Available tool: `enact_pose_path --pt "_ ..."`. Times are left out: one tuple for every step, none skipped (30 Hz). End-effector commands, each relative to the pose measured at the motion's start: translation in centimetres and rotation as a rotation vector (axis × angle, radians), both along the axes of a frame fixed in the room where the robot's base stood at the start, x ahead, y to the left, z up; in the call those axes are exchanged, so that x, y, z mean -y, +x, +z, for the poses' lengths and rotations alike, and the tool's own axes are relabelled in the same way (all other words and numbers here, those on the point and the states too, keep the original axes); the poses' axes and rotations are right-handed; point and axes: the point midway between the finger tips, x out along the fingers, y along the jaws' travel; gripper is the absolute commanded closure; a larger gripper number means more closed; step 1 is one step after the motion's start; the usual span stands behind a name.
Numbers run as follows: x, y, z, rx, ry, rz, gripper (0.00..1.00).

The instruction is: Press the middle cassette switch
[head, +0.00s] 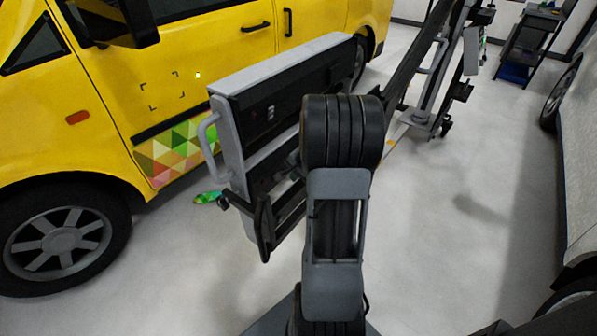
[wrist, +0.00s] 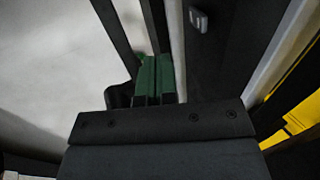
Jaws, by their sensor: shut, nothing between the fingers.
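The cassette (head: 235,140) is a long grey and black unit beside the yellow van in the head view. Small switches (head: 270,113) sit on its dark front panel, too small there to tell apart. In the wrist view, one pale grey switch (wrist: 198,19) shows on a dark panel, above and right of the fingertips; I cannot tell which switch it is. My gripper (wrist: 154,62) has green fingers shut together with nothing between them. The fingertips appear apart from that switch. In the head view my arm hides most of the gripper.
The yellow van (head: 110,90) stands close behind the cassette on the left. A grey handle (head: 207,135) sticks out of the cassette's near end. A dark wheeled frame (head: 430,100) stands behind right. The pale floor (head: 480,190) on the right is clear.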

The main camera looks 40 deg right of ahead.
Motion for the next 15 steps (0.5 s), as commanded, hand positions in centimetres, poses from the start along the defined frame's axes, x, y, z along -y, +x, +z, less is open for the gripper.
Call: enact_pose_path --pt "-0.2 0.4 -1.3 -0.003 0.002 0.004 1.0" --pt "-0.2 0.7 -1.8 -0.004 0.002 0.004 1.0" --pt "-0.3 1.0 -2.5 -0.002 0.002 0.002 1.0" --pt "-0.3 1.2 -3.0 -0.003 0.003 0.003 1.0" --pt "-0.4 1.5 -3.4 -0.002 0.002 0.002 1.0" --pt "-0.4 1.8 -4.0 -0.001 0.001 0.003 1.0" --pt "-0.5 1.9 -4.4 -0.002 0.001 0.003 1.0" --pt "-0.6 2.3 -4.5 -0.001 0.0 0.004 1.0" --pt "-0.7 2.9 -3.9 0.001 -0.001 0.005 1.0" --pt "-0.7 3.3 -3.8 0.001 -0.001 0.005 1.0" --pt "-0.9 3.7 -3.8 0.0 -0.001 0.005 1.0" --pt "-1.0 4.1 -3.7 0.0 -0.002 0.006 1.0" --pt "-1.0 4.4 -3.7 0.0 -0.001 0.005 1.0" --pt "-1.0 4.6 -3.6 0.0 0.0 0.003 1.0" --pt "-1.1 4.9 -3.6 0.0 0.0 0.003 1.0"
